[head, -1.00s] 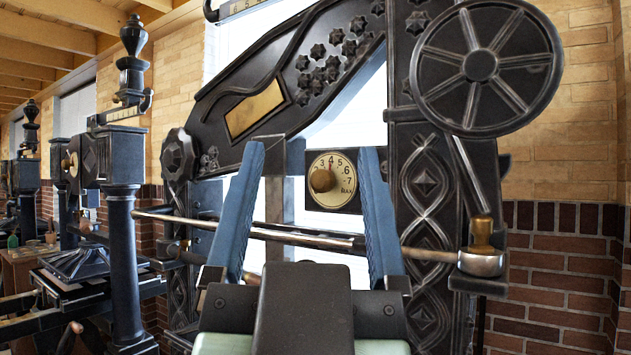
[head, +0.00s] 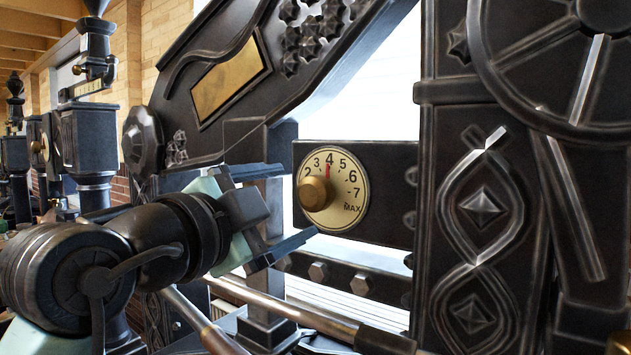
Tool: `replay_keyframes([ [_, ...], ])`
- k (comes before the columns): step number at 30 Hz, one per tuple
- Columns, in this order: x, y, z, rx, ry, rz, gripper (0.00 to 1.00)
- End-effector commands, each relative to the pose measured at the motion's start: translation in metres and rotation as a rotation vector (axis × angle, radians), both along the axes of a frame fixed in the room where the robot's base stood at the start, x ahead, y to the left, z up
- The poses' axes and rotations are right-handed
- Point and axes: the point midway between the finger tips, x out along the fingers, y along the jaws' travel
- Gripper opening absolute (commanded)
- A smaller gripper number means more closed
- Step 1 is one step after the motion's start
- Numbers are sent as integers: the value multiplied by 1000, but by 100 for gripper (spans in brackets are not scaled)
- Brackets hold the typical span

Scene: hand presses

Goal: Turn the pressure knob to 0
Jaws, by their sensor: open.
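The pressure knob (head: 314,194) is a round brass knob in front of a cream dial plate (head: 350,207) on a dark metal bar. The numbers 2 to 7 and MAX show, and a red mark stands at 4. The 0 is not visible.
The dark press frame surrounds the dial, with an ornate upright (head: 482,215) and a spoked wheel (head: 540,60) at right. A long metal rod (head: 285,311) crosses below my gripper. Bolt heads (head: 361,284) line a lower bar. Another press (head: 85,140) stands at left.

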Motion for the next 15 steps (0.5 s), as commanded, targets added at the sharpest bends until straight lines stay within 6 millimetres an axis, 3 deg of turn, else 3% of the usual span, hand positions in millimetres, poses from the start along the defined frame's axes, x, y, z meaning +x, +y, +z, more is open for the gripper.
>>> replay_keyframes([
  [6, 41, -22, 4, -3, 3, -1, 94],
  [15, 69, -37, 2, -1, 0, 1, 94],
])
